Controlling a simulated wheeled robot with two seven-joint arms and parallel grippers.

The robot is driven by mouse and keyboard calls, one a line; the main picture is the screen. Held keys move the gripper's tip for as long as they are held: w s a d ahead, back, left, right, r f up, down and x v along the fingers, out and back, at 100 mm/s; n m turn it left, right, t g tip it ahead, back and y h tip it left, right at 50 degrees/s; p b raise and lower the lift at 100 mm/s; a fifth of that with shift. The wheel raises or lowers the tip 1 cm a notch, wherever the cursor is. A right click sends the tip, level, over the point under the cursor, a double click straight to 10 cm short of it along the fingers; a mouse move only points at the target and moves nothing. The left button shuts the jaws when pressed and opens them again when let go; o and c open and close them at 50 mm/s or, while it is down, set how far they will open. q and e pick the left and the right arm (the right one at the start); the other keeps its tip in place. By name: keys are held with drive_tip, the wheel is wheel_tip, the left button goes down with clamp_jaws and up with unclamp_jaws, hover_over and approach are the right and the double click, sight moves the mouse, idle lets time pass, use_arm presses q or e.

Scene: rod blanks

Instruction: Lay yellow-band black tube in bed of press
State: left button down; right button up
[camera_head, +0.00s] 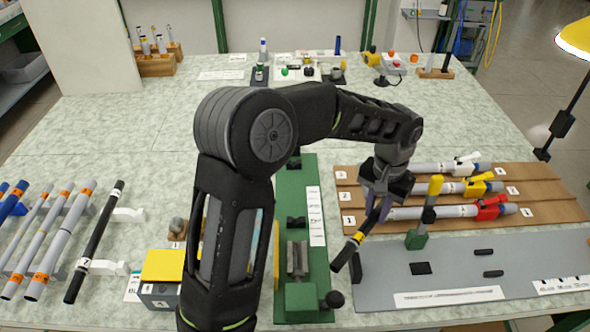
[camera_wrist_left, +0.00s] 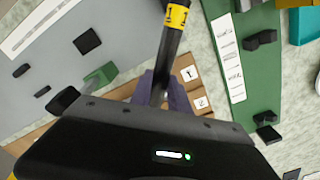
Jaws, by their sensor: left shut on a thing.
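The black tube (camera_head: 349,251) with a yellow band is in my left gripper (camera_head: 377,205), which is shut on it. The tube hangs tilted, its free end toward the lower left, to the right of the press. In the left wrist view the tube (camera_wrist_left: 167,52) rises from between the purple fingers (camera_wrist_left: 160,92), with the yellow band near the top edge. The press (camera_head: 290,190) is a long green base with a grey bed (camera_head: 297,258) that looks empty. The green base also shows in the wrist view (camera_wrist_left: 232,80). My right gripper is not in view.
A brown board (camera_head: 352,180) with clamped grey rods lies behind the gripper. A grey mat (camera_head: 450,265) lies front right. Another black tube (camera_head: 95,240) and orange-banded tubes (camera_head: 60,240) rest at left.

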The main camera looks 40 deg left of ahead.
use_arm(q)
drive_tip(key=shift+a, duration=0.1)
drive_tip(key=s+a+r+n+p, duration=0.1)
drive_tip(key=a+n+p, duration=0.3)
drive_tip(key=a, duration=0.7)
drive_tip(key=s+a+r+n+p, duration=0.1)
drive_tip(key=a+n+p, duration=0.3)
drive_tip(key=a, duration=0.7)
drive_tip(key=shift+s+r, duration=0.35)
drive_tip(key=shift+s, duration=0.15)
drive_tip(key=shift+s+d, duration=0.1)
drive_tip(key=shift+d, duration=0.05)
drive_tip(key=shift+d+f+b, duration=0.1)
drive_tip(key=shift+f+b, duration=2)
drive_tip(key=shift+f, duration=0.85)
drive_tip(key=shift+f+b, duration=0.55)
drive_tip(key=shift+f, duration=0.2)
drive_tip(key=c, duration=1.2)
unclamp_jaws()
drive_tip(key=shift+s, duration=0.1)
